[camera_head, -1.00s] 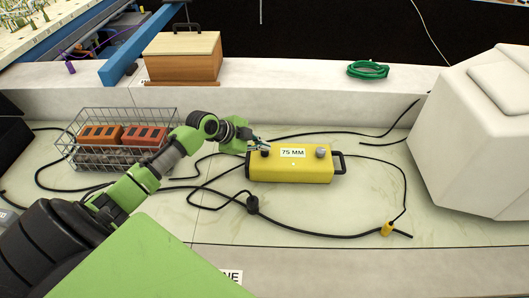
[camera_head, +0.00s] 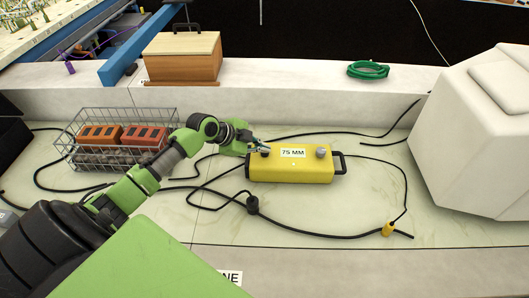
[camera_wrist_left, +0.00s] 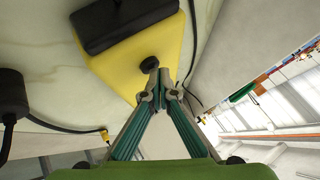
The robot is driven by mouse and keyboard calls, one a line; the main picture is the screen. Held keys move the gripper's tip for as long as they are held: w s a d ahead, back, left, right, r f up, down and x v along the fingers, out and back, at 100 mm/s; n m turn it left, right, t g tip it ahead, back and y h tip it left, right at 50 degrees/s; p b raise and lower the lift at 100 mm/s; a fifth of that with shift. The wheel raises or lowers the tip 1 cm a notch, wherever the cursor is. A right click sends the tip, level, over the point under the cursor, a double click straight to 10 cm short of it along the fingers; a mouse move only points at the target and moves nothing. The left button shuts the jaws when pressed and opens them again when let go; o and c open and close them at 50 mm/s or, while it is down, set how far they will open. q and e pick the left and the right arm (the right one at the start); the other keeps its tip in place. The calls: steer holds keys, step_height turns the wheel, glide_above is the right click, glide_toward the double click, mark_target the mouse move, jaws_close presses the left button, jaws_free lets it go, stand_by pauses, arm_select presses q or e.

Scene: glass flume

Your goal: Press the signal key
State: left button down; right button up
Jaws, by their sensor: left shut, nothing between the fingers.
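A yellow box (camera_head: 290,168) labelled "75 MM" lies on the pale bench. A small black knob (camera_head: 265,153) is on its top at the left end, and a silver knob (camera_head: 321,152) is at the right end. I cannot tell for sure which is the signal key. My left gripper (camera_head: 263,146) is shut and empty, its tips at or just above the black knob. In the left wrist view the shut fingertips (camera_wrist_left: 163,84) are close beside a black knob (camera_wrist_left: 149,65) on the yellow box (camera_wrist_left: 140,60); I cannot tell whether they touch. My right gripper is out of view.
Black cables run around the box, one with a yellow plug (camera_head: 388,229). A wire basket (camera_head: 105,165) with orange-red bricks stands left behind my arm. A large white block (camera_head: 475,140) is at right. A wooden case (camera_head: 182,60) and green coil (camera_head: 368,69) sit on the ledge.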

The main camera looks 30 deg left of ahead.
arm_select(q)
steer(key=shift+r+p, duration=0.75)
steer(key=shift+r, duration=0.15)
steer(key=shift+r, duration=0.1)
step_height(320, 180, up, 6)
steer(key=p, duration=0.4)
steer(key=shift+p, duration=0.35)
